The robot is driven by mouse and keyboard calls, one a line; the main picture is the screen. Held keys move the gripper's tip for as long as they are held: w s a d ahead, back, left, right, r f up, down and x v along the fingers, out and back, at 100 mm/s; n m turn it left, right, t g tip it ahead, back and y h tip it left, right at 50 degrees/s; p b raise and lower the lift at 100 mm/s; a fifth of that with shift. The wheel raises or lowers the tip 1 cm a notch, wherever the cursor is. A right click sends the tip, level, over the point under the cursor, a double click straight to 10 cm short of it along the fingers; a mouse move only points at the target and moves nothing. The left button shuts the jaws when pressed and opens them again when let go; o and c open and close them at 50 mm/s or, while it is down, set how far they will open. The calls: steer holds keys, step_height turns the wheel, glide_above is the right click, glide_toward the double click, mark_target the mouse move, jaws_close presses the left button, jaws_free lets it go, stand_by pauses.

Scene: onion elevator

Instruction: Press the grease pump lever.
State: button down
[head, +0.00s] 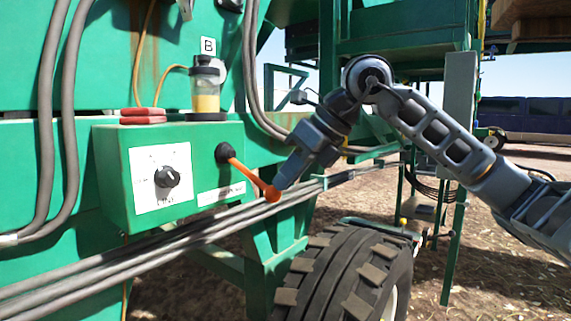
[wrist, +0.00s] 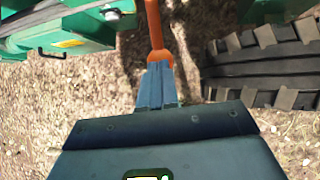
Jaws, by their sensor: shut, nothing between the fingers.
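The orange lever (head: 250,178) sticks out of the front of a green box, slanting down and to the right from a black pivot. Its knob (head: 272,194) is at the lower end. My gripper (head: 281,183) is at the knob, coming from the upper right, with its fingers shut. In the wrist view the shut fingers (wrist: 158,82) point at the orange knob (wrist: 160,56) and overlap it or stand just behind it. I cannot tell whether they touch. A grease reservoir (head: 207,90) with yellow contents stands on the box under a "B" label.
The green box (head: 115,180) also carries a black rotary dial (head: 167,177). Red pieces (head: 143,115) lie on top. Grey pipes (head: 170,248) run below the lever. A large tyre (head: 345,272) stands lower right, also in the wrist view (wrist: 265,75). Hoses (head: 60,120) hang at left.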

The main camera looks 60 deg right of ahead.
steer(key=shift+w+f+t+b, duration=0.1)
steer(key=shift+f+t+b, duration=0.3)
steer(key=shift+f+b, duration=0.65)
steer(key=shift+r+b, duration=0.15)
steer(key=shift+b, duration=0.3)
steer(key=shift+r, duration=0.15)
